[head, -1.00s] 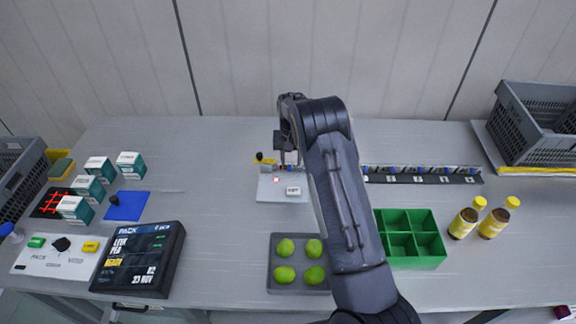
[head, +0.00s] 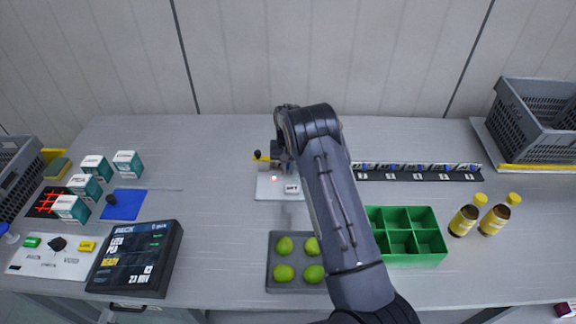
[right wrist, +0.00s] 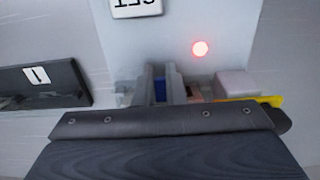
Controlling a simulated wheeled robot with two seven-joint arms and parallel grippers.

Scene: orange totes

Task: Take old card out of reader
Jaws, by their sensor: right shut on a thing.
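The card reader is a pale plate (head: 268,191) at the middle back of the table, with a lit red light and a white lettered button (head: 291,188). It also shows in the right wrist view (right wrist: 185,35). My right gripper (head: 284,166) is low at the reader's back edge. In the right wrist view its two fingers (right wrist: 161,88) are shut on a small blue-edged piece (right wrist: 160,90), seemingly the card. Most of that piece is hidden, so I cannot tell how far it sits in the reader. My left gripper is out of view.
A dark rack (head: 420,176) with several upright pieces is right of the reader.

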